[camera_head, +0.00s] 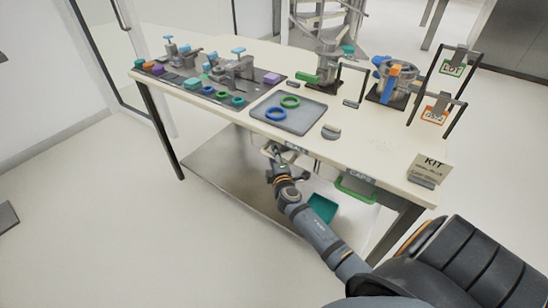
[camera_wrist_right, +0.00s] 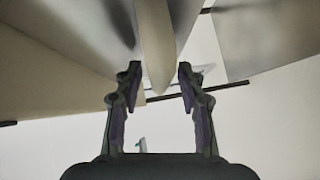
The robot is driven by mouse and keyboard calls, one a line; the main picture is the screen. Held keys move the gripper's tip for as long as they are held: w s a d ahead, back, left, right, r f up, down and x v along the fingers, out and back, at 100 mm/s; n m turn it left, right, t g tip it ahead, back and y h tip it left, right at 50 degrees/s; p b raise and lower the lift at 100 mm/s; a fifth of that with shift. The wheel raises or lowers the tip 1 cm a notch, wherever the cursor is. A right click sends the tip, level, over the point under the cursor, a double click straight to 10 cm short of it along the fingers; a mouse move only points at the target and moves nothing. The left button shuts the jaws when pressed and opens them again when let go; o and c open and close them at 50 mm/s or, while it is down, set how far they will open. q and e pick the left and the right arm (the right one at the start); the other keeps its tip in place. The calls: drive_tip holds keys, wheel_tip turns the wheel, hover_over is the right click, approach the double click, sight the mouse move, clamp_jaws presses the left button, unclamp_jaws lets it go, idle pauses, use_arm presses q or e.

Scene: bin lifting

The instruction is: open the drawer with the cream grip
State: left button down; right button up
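Two labelled drawer fronts hang under the front edge of the table (camera_head: 225,112). The left one's label (camera_head: 297,148) is partly readable; my right gripper (camera_head: 273,152) is at its left end and hides most of its front, so its grip cannot be made out in the head view. The other drawer has a green grip (camera_head: 355,189) and a label reading CAPS. In the right wrist view my right gripper (camera_wrist_right: 158,85) has its fingers apart. A pale, cream-coloured bar (camera_wrist_right: 157,45) reaches down between them, with gaps visible on both sides. My left gripper is not in view.
On the tabletop are a grey tray (camera_head: 265,117) with a blue and a green ring, a dark mat with fixtures (camera_head: 262,77), a pot (camera_head: 392,82) and a KIT card (camera_head: 430,169). A teal bin (camera_head: 322,208) sits on the lower shelf (camera_head: 215,160).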

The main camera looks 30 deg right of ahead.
clamp_jaws()
drive_tip(key=shift+s, duration=0.1)
idle(0.4)
